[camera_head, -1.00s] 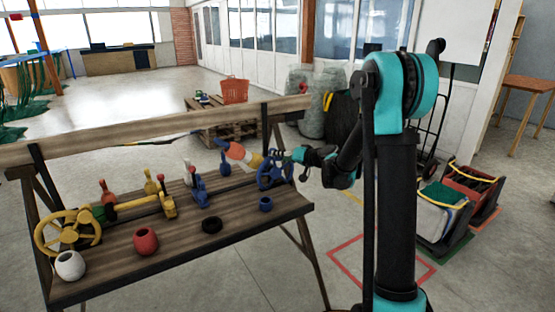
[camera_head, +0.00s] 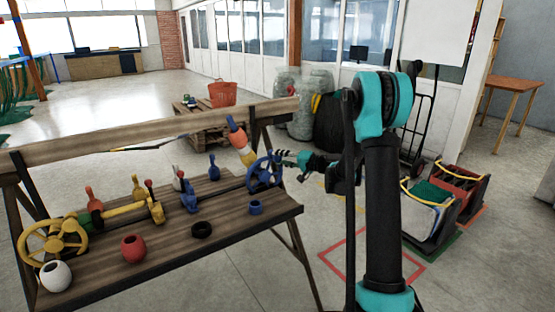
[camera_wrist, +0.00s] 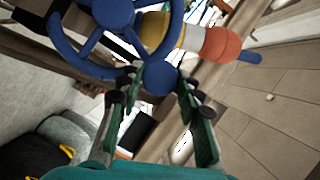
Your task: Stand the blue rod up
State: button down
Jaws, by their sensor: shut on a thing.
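The blue rod (camera_head: 230,119) carries an orange, a white and a yellow section and rises from beside the blue handwheel (camera_head: 250,175), leaning to the left. Its blue tip also shows at the right in the wrist view (camera_wrist: 250,57). The handwheel stands at the bench's right end and its rim fills the upper left of the wrist view (camera_wrist: 62,38). My gripper (camera_head: 282,158) is at the wheel's right side. In the wrist view its fingers are on both sides of a round blue knob (camera_wrist: 158,79) at the rim, shut on it.
The wooden bench (camera_head: 170,235) also holds a yellow handwheel (camera_head: 55,243), a white pot (camera_head: 56,276), a red pot (camera_head: 133,248), a black ring (camera_head: 202,230), a small blue cup (camera_head: 255,208) and several levers. Open floor lies right of the bench.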

jog(key=shift+w+d+f+m+t+y, duration=0.15)
jog(key=shift+w+d+f+m+y, duration=0.3)
jog(key=shift+d+f+m, duration=0.4)
jog(key=shift+w+d+f+m+t+y, duration=0.15)
jog(key=shift+w+d+f+m+y, duration=0.35)
jog(key=shift+m, duration=0.55)
jog(key=shift+d, duration=0.2)
jog(key=c, duration=1)
grip_release()
jog(key=shift+w, duration=0.1)
jog(key=v, duration=1.2)
